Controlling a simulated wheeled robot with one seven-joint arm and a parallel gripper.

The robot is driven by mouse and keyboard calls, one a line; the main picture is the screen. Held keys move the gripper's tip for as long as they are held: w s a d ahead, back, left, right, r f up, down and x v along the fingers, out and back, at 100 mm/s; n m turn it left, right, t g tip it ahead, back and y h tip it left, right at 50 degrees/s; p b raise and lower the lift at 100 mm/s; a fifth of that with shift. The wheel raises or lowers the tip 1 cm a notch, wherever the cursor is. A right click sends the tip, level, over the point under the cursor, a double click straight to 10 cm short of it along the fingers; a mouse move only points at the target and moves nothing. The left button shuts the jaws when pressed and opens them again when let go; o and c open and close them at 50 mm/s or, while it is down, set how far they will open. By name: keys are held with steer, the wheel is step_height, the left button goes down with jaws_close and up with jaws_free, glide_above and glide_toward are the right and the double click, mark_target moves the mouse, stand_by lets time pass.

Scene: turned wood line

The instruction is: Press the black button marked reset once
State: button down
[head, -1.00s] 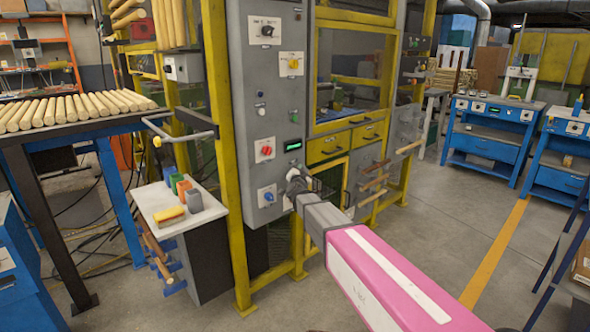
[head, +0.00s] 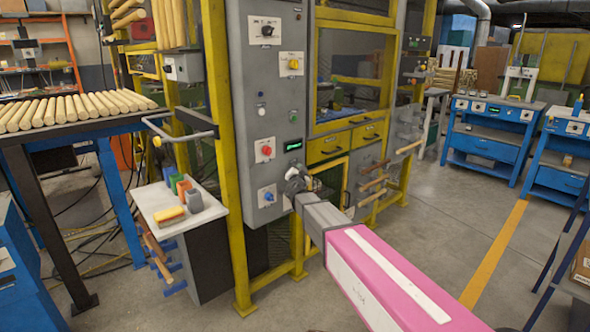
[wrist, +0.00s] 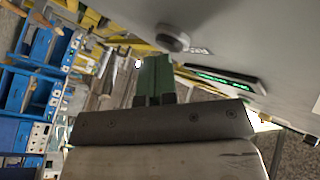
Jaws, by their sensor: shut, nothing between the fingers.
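A dark round button (wrist: 172,38) sticks out from the grey panel in the wrist view, beside a small white label too blurred to read. My gripper (wrist: 153,66) is shut and empty, its green fingers just short of the button in that picture. I cannot tell whether they touch it. In the head view my gripper (head: 292,184) is at the lower right edge of the grey control cabinet (head: 245,120), below a green-lit display (head: 293,145). My wrist hides the panel behind it there, and I cannot make out the button.
The cabinet also carries a red knob (head: 266,149), a blue knob (head: 267,195), a yellow knob (head: 293,64) and a black knob (head: 267,30). A yellow frame post (head: 220,150) stands left of it. A small white table (head: 178,215) is at the left.

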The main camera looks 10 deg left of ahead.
stand_by(0.5)
steer(key=shift+s+d, duration=0.5)
steer(key=shift+d, duration=0.1)
steer(key=s+d, duration=0.3)
steer(key=shift+s+d, duration=0.1)
steer(key=shift+d, duration=0.25)
stand_by(0.7)
